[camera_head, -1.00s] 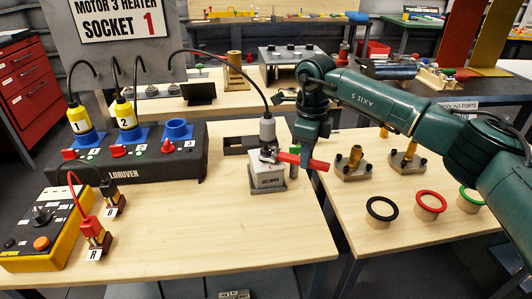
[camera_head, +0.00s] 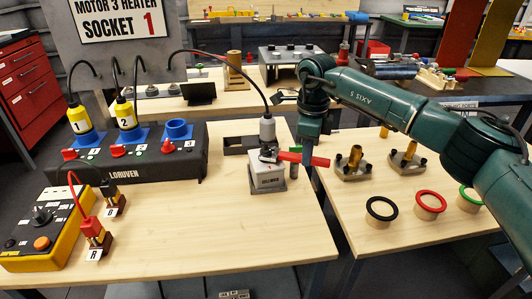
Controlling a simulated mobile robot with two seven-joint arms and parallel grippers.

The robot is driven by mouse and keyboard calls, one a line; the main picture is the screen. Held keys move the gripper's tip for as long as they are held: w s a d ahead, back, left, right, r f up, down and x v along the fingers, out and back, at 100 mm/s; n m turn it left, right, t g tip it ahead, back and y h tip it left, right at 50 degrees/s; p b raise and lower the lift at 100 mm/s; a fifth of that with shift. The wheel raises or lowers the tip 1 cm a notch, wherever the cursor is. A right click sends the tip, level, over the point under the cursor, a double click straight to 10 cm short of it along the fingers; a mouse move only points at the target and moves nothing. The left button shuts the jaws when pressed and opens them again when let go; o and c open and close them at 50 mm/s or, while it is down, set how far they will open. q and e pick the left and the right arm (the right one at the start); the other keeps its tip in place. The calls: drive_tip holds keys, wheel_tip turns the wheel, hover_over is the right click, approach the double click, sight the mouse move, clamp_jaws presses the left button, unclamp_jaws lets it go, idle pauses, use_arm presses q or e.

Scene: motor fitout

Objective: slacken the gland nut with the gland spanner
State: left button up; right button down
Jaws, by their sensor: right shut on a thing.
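The gland spanner (camera_head: 319,161) has a red handle pointing right and a dark head against the gland. The gland nut (camera_head: 268,153) is on top of a small grey box (camera_head: 267,178), under the grey cable fitting (camera_head: 267,129). The spanner head partly hides the nut, so I cannot tell how fully it seats. My right gripper (camera_head: 307,153) comes down from above and is shut on the red handle, right of the box. Its fingers are small and partly hidden. My left gripper is not in view.
A black cable (camera_head: 232,58) arches from the fitting to the left. A black socket unit (camera_head: 120,172) and a yellow control box (camera_head: 45,235) stand at left. Ringed cups (camera_head: 430,207) stand on the right table. The wooden bench front (camera_head: 215,235) is clear.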

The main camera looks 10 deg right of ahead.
sight(326, 160)
drive_tip(key=shift+d, duration=0.1)
drive_tip(key=shift+s+d, duration=0.3)
drive_tip(key=shift+d, duration=0.4)
drive_tip(key=shift+s+d, duration=0.3)
drive_tip(key=shift+d, duration=0.35)
drive_tip(key=shift+s+d+r, duration=0.15)
drive_tip(key=shift+s+d, duration=0.1)
drive_tip(key=shift+d, duration=0.35)
drive_tip(key=shift+w+r+p, duration=0.15)
drive_tip(key=shift+r+p, duration=0.95)
drive_tip(key=shift+r, duration=0.3)
drive_tip(key=shift+a+r+p, duration=0.15)
drive_tip(key=shift+r+p, duration=0.45)
drive_tip(key=shift+r, duration=0.2)
drive_tip(key=shift+a+r+p, duration=0.1)
drive_tip(key=shift+r+p, duration=0.5)
drive_tip(key=shift+r, duration=0.2)
drive_tip(key=shift+f, duration=0.1)
drive_tip(key=c, duration=1.9)
unclamp_jaws()
clamp_jaws()
